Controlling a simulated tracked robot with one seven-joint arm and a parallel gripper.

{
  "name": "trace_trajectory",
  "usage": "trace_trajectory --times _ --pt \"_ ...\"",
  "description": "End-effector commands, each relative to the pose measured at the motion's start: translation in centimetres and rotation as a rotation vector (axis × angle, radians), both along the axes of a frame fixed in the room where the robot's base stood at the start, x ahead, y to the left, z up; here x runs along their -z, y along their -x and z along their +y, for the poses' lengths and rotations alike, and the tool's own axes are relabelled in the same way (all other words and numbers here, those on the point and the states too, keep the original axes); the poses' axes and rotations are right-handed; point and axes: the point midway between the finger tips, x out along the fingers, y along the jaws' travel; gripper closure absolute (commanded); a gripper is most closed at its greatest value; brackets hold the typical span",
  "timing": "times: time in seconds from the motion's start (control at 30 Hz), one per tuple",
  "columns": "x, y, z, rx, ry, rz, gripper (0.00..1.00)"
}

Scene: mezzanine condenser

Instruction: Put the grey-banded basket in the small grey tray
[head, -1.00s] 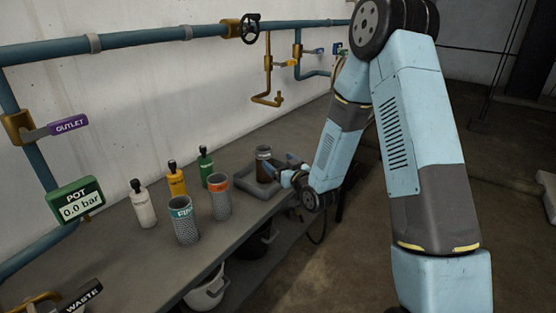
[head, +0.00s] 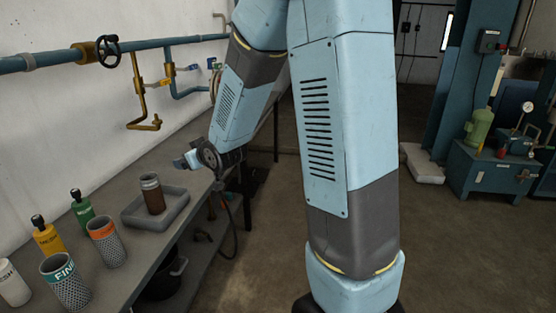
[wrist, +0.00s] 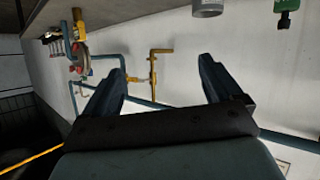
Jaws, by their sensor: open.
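The grey-banded basket (head: 152,194) is a brown cylinder with a grey band near its top. In the head view it stands upright inside the small grey tray (head: 172,216) on the bench, with the tray's rim around it. My gripper (head: 180,161) is above and to the right of the basket, apart from it. In the wrist view its two fingers (wrist: 163,82) are spread with nothing between them. A grey cylinder end (wrist: 207,8), cut off at the top edge of the wrist view, may be the basket; I cannot tell.
On the bench left of the tray stand an orange-banded basket (head: 106,243), a teal-banded basket (head: 66,282), and green (head: 82,208), yellow (head: 48,238) and white (head: 12,284) bottles. Pipes with a brass elbow (head: 145,125) run along the wall behind.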

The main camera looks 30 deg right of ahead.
Motion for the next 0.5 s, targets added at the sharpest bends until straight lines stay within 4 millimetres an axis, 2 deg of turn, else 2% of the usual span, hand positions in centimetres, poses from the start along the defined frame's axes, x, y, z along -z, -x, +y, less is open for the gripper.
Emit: trace_trajectory --times 0.03,0.27,0.5 --pt "-1.3 0.8 -0.7 0.021 0.012 0.017 0.08" --pt "-4.7 5.4 -4.0 0.118 0.053 0.145 0.08" --pt "-7.8 11.6 -6.9 0.216 0.065 0.279 0.08"
